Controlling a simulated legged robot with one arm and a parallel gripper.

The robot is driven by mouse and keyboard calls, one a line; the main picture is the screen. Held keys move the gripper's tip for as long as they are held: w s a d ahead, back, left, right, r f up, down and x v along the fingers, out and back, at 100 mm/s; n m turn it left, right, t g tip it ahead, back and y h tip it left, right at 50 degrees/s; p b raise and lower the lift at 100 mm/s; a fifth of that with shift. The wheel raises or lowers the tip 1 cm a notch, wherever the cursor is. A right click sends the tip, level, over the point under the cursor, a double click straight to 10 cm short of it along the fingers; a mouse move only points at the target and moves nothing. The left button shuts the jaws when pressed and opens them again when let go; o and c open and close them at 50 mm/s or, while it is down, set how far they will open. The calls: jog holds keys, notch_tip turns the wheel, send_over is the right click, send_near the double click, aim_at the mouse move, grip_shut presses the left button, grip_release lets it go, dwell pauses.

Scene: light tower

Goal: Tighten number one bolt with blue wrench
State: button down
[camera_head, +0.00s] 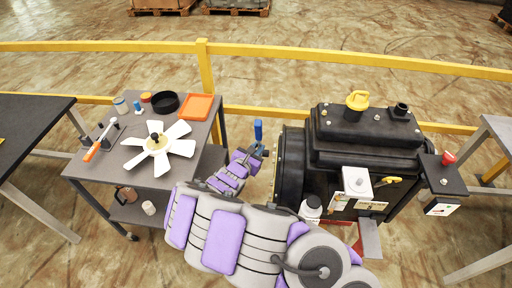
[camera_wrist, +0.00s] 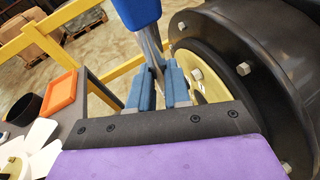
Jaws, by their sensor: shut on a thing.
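My gripper (camera_head: 255,151) is shut on the blue wrench (camera_head: 258,129), just left of the black machine (camera_head: 365,140). In the wrist view, the wrench's blue handle (camera_wrist: 138,11) points up and its metal shaft runs down between my blue fingers (camera_wrist: 159,88). The wrench's lower end is hidden behind my gripper. The machine's round side faces my gripper, with a cream inner disc (camera_wrist: 212,88). A bolt head (camera_wrist: 196,74) shows on the disc, right of my fingers and apart from the visible shaft. More bolt heads (camera_wrist: 243,69) sit on the dark rim. I cannot tell which is number one.
A grey cart (camera_head: 88,170) stands at left with a white fan (camera_head: 158,148), an orange-handled tool (camera_head: 97,143), an orange tray (camera_head: 196,107) and a black bowl (camera_head: 165,102). A yellow rail (camera_head: 300,54) runs behind. Tables stand at both edges.

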jog(key=shift+w+r+n+g+y+p, duration=0.15)
jog(key=shift+w+r+g+p, duration=0.35)
jog(key=shift+p, duration=1.15)
jog(key=shift+w+r+n+g+y+p, duration=0.2)
jog(key=shift+w+g+p, duration=0.3)
jog(key=shift+g+p, duration=0.75)
jog(key=p, duration=0.3)
jog(key=shift+w, duration=0.25)
jog(key=shift+w+p, duration=0.1)
jog(key=shift+p, duration=0.2)
jog(key=shift+w+p, duration=0.1)
jog(key=shift+p, duration=0.2)
jog(key=shift+d+f+b, duration=0.15)
jog(key=shift+d+b, duration=0.15)
jog(key=shift+b, duration=0.1)
jog(key=shift+a+r, duration=0.1)
jog(key=shift+r, duration=0.1)
jog(key=shift+d+b, duration=0.7)
jog(key=shift+d, duration=0.2)
